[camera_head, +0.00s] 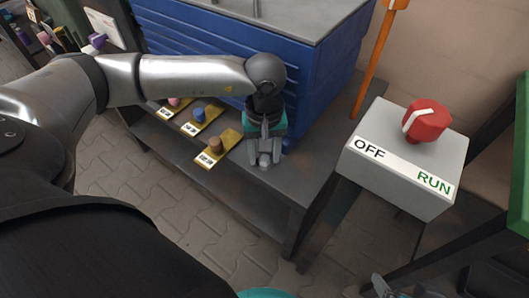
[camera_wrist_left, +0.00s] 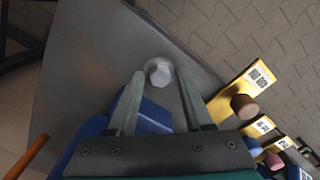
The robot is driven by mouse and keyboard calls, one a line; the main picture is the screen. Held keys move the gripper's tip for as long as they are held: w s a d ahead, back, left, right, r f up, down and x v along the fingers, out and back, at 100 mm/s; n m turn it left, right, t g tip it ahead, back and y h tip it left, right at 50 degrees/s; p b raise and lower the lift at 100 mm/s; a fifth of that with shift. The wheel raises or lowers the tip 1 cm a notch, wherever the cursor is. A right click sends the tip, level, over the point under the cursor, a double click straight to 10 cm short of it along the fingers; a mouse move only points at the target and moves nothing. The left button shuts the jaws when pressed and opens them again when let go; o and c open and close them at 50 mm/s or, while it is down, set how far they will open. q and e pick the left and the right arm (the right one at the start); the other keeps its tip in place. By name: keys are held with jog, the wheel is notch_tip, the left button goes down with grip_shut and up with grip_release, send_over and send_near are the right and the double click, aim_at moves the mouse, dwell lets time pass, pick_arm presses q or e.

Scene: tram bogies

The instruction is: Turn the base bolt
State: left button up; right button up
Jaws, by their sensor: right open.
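The base bolt (camera_head: 264,160), a light grey hex head, sits on the dark grey table top near its front corner. It also shows in the left wrist view (camera_wrist_left: 158,70). My left gripper (camera_head: 264,150) points down over it. In the left wrist view its fingers (camera_wrist_left: 160,76) are apart, one on each side of the bolt head, with a small gap on both sides. Whether the tips reach down to the bolt's height I cannot tell. My right gripper (camera_head: 386,287) is open at the bottom edge of the head view, partly cut off, away from the bolt.
A blue cabinet (camera_head: 318,75) stands on the table just behind the bolt. Yellow labelled plates with coloured knobs (camera_head: 218,148) line the table's front edge, left of the bolt. A grey OFF/RUN box with a red knob (camera_head: 426,120) stands at right. An orange bar (camera_head: 373,65) rises behind.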

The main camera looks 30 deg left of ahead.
pick_arm(q)
grip_shut()
